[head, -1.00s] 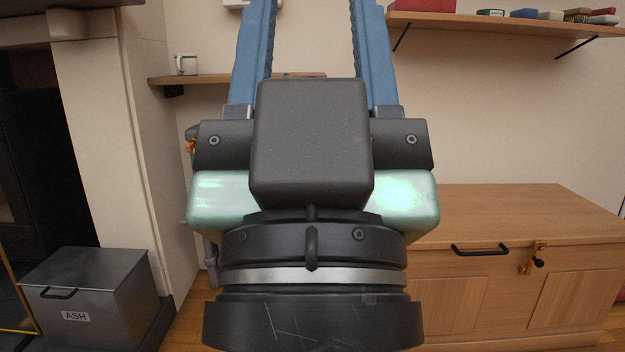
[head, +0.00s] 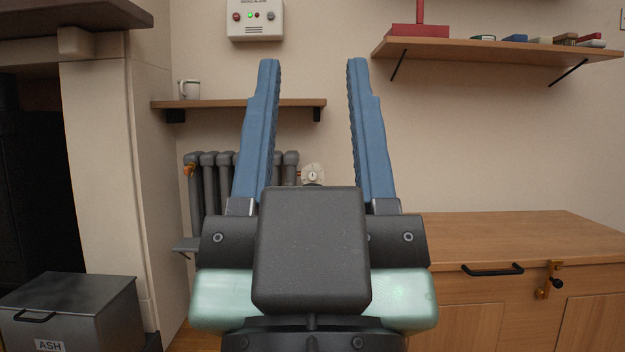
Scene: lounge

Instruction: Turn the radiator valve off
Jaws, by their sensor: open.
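A grey column radiator (head: 209,185) stands against the wall below a small shelf, partly hidden behind my gripper's left finger. A pale round knob or dial (head: 312,174) with a white centre shows just right of the radiator, in the gap between my fingers; it may be the valve, and its lower part is hidden by my gripper body. A small orange-brass fitting (head: 188,169) sits at the radiator's upper left. My gripper (head: 313,64) is open and empty, its two blue fingers pointing up in the picture and wide apart. I see no contact with the knob.
A wooden shelf (head: 225,103) with a mug (head: 189,89) is above the radiator. A wall box with lights (head: 255,18) hangs higher. A wooden chest (head: 510,238) stands right, under a long shelf (head: 490,50). A metal ash box (head: 75,305) and fireplace are left.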

